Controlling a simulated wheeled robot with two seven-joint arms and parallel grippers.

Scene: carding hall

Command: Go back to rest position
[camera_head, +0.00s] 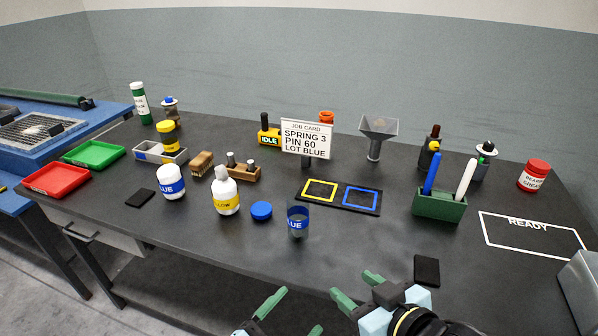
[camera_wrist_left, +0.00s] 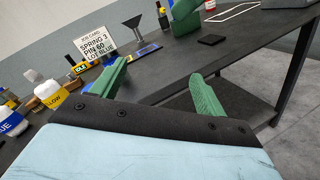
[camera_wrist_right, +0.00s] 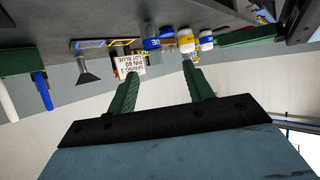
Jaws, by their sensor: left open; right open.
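My left gripper (camera_head: 293,314) is at the bottom middle of the head view, near the table's front edge. Its green fingers are apart with nothing between them, as the left wrist view (camera_wrist_left: 160,72) shows. My right gripper (camera_head: 356,288) is just to its right, pointing up and left. Its fingers are also apart and empty in the right wrist view (camera_wrist_right: 161,72). The dark table (camera_head: 330,262) lies beyond both grippers. No object touches either gripper.
A clear blue-labelled jar (camera_head: 298,220) and a blue lid (camera_head: 261,211) stand closest beyond the grippers. A yellow-labelled bottle (camera_head: 226,197) is left of them. A black pad (camera_head: 427,271) lies near the right gripper. A green holder (camera_head: 438,205) and job card (camera_head: 306,138) stand farther back.

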